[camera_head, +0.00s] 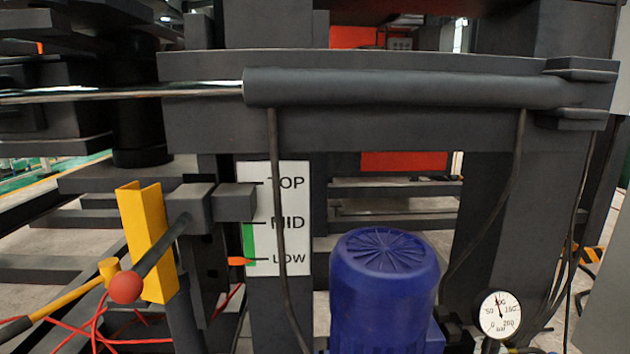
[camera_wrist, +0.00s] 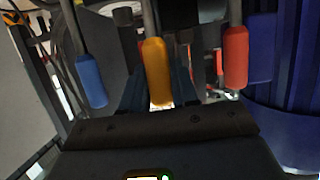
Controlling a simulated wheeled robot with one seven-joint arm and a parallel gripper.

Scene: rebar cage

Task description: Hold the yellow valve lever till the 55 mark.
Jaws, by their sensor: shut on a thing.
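The yellow valve lever (camera_wrist: 157,72) hangs in the middle of the wrist view, its rounded grip pointing down. My gripper (camera_wrist: 159,92) has its dark fingers on either side of this grip and is shut on it. The fingertips are partly hidden behind the lever. A blue lever (camera_wrist: 90,80) hangs to its left and a red lever (camera_wrist: 236,58) to its right, both apart from the fingers. In the head view a round white gauge (camera_head: 499,316) stands at the lower right; its needle points nearly straight up, near the 100 label. My gripper is not in the head view.
A blue motor (camera_head: 384,285) stands left of the gauge. A white TOP/MID/LOW board (camera_head: 292,207) has an orange pointer (camera_head: 239,261) by LOW. A yellow bracket (camera_head: 147,240), a red ball (camera_head: 126,287) and red cables (camera_head: 97,325) are at left. A grey cylinder (camera_head: 400,88) crosses above.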

